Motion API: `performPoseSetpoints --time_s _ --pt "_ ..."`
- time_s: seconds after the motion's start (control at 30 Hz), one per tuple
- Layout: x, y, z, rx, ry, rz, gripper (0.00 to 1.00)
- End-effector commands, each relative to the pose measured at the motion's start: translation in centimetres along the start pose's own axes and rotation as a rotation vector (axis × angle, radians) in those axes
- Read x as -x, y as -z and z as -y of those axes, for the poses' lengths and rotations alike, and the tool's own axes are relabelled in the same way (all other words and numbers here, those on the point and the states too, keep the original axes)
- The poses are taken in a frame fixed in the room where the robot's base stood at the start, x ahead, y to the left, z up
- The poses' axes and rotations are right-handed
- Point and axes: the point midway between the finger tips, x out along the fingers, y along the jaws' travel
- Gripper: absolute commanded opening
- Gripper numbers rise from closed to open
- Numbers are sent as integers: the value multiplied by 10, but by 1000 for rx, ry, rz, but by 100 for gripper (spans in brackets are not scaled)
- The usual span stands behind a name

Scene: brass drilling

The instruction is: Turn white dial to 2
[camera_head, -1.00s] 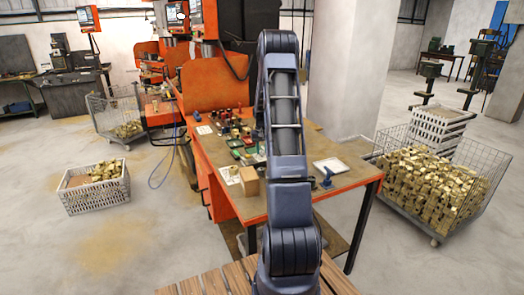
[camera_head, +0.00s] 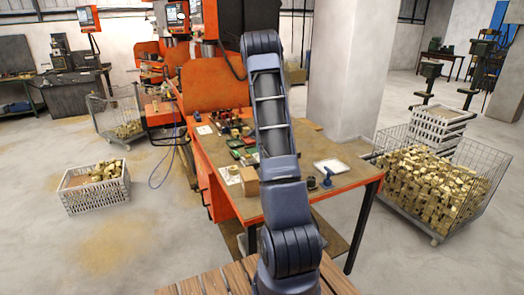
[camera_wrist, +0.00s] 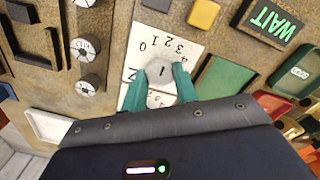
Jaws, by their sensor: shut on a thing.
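In the wrist view, the round white dial (camera_wrist: 160,73) sits on a white card printed with numbers along its upper part. The dial has a short dark mark on its face, pointing roughly up the picture toward the low numbers; exactly which one I cannot tell. My gripper (camera_wrist: 164,68) has its two teal fingers shut on the sides of the dial. Part of the card is hidden by the fingers. In the head view my arm stands over the orange workbench (camera_head: 345,192) and hides my gripper.
Two round labelled knobs (camera_wrist: 85,48) are left of the card. In the head view, a cardboard box (camera_head: 249,181) and a white tray (camera_head: 331,166) are on the bench.

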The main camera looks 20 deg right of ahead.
Motion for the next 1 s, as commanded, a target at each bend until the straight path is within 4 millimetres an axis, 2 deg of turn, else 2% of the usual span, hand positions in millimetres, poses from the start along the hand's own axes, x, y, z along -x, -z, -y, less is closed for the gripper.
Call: performPoseSetpoints --time_s 0.57,0.6,0.7,1.0 --pt "1 1 0 -36 1 -2 6" --pt "1 1 0 -36 1 -2 31" --pt "1 1 0 -36 1 -2 51" --pt "1 0 0 -35 1 -1 51"
